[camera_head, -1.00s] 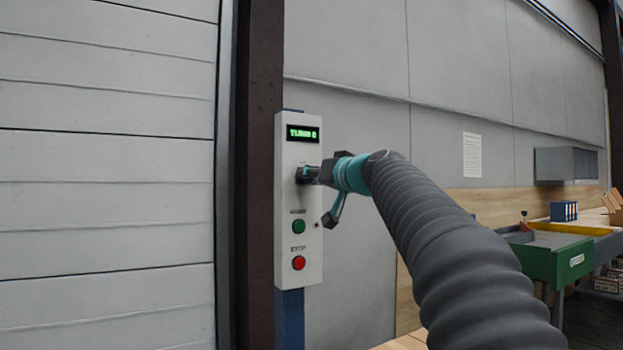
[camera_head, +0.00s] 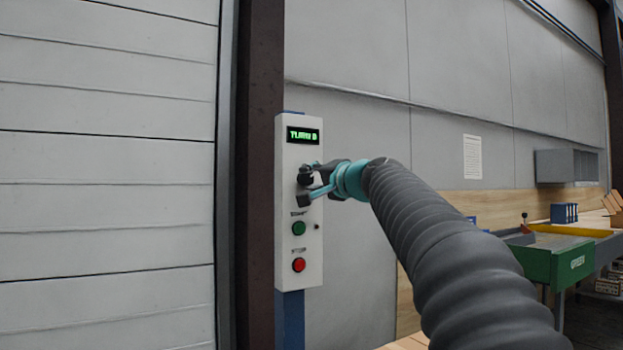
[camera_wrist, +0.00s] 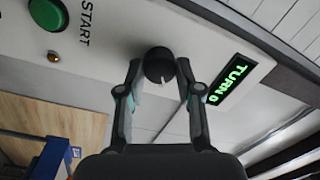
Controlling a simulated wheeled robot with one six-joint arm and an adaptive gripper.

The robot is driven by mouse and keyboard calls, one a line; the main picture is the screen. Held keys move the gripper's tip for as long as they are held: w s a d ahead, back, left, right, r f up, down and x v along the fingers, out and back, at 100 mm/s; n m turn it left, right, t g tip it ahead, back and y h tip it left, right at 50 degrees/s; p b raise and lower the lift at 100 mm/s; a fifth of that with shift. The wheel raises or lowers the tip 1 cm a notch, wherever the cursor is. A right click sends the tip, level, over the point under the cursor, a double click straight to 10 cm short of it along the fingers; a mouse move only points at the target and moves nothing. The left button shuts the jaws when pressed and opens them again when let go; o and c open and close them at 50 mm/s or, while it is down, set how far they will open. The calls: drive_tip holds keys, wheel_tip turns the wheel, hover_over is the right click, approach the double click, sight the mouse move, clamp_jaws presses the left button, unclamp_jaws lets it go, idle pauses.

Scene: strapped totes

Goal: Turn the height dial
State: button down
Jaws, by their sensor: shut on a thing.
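The height dial (camera_wrist: 158,62) is a round black knob with a pale pointer mark, on a white control panel (camera_head: 287,215). In the wrist view it sits between the two fingertips of my gripper (camera_wrist: 158,70), which is shut on it. In the head view my gripper (camera_head: 304,186) is at the panel below the display and largely hides the dial.
A green START button (camera_head: 299,228) and a red button (camera_head: 299,265) sit below the dial. A dark post (camera_head: 258,150) and a pale slatted door (camera_head: 105,160) stand left. A green tray (camera_head: 560,262) and a bench are at the right.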

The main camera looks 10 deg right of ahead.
drive_tip(key=shift+m, duration=0.7)
drive_tip(key=c, duration=0.8)
unclamp_jaws()
drive_tip(key=shift+o, duration=0.2)
drive_tip(key=shift+s, duration=0.1)
drive_tip(key=v, duration=1.1)
drive_tip(key=shift+s, duration=0.4)
drive_tip(key=shift+d, duration=0.1)
